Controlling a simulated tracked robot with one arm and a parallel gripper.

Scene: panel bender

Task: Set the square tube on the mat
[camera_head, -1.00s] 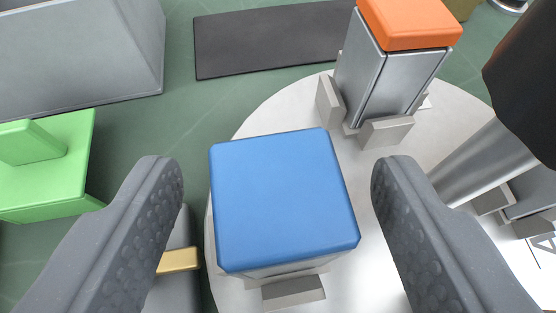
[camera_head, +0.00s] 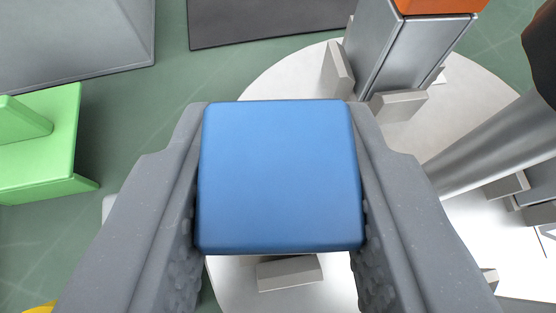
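A blue-capped square piece (camera_head: 280,175) is in the middle of the view, seen from above; its cap hides its body and foot. My gripper (camera_head: 281,180) is shut on it, one grey finger against its left side and one against its right. I cannot tell whether it is lifted off the round light plate (camera_head: 262,100). A metal square tube with an orange cap (camera_head: 410,55) stands upright on that plate at the upper right, between grey blocks. The frames do not show which one the task means. The dark mat (camera_head: 260,20) lies on the green floor at the top.
A grey block (camera_head: 290,272) sits on the plate just below the blue cap. A grey metal cylinder (camera_head: 485,160) is at the right. A green object (camera_head: 45,145) is at the left, and a large grey casing (camera_head: 75,40) at the upper left. Green floor is clear between them.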

